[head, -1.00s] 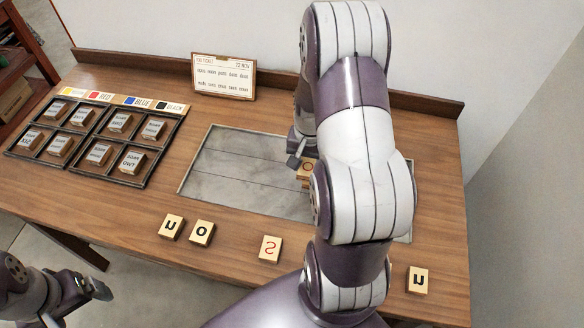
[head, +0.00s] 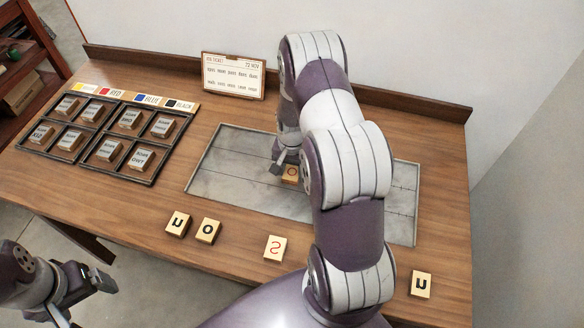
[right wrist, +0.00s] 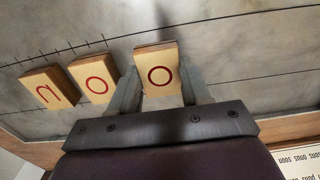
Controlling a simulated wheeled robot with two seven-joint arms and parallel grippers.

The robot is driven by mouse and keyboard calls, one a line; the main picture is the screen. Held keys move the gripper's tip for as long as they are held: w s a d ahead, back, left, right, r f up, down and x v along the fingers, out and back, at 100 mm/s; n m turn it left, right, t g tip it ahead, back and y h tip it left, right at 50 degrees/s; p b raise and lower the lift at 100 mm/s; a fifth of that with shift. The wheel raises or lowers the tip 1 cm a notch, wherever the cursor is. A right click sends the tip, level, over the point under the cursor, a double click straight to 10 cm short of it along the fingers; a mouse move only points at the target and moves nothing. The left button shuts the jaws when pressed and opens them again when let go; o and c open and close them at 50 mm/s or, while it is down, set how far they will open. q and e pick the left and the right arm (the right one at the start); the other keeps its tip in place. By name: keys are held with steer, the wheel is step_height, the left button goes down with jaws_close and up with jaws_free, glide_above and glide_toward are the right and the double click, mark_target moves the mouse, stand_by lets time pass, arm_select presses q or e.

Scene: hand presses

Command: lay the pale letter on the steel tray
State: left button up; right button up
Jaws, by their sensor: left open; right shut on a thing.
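The steel tray (head: 225,185) is a flat grey plate let into the table. My right gripper (right wrist: 160,72) is shut on a pale wooden letter block with a red O (right wrist: 158,76), low over the tray. In the head view this block (head: 290,175) shows at the jaws, partly behind my arm. I cannot tell whether it touches the tray. In the right wrist view, another red O block (right wrist: 94,78) and a red n- or u-like block (right wrist: 49,89) lie left of it on the tray. My left gripper (head: 104,283) is open and empty, off the table's front left.
Along the front lie a black u block (head: 178,224), a black o block (head: 208,231), a red S block (head: 275,248) and another black u block (head: 421,284). A compartment rack (head: 97,170) is at left, a job ticket (head: 234,76) behind. My right arm hides the tray's middle.

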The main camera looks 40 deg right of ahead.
mark_target(292, 173)
steer(key=o, duration=1)
steer(key=shift+f, duration=0.15)
steer(key=shift+o, duration=0.2)
steer(key=shift+r, duration=0.5)
step_height(292, 173, up, 11)
steer(key=s+a+r+n, duration=0.3)
steer(key=s+a+n, duration=0.2)
steer(key=a, duration=0.3)
steer(key=s+a+r+n+t, duration=0.1)
steer(key=s+a+r+n, duration=0.1)
steer(key=s+a+n, duration=0.3)
steer(key=a, duration=0.2)
steer(key=shift+s+a+r+b, duration=0.35)
steer(key=shift+s+r+b, duration=0.05)
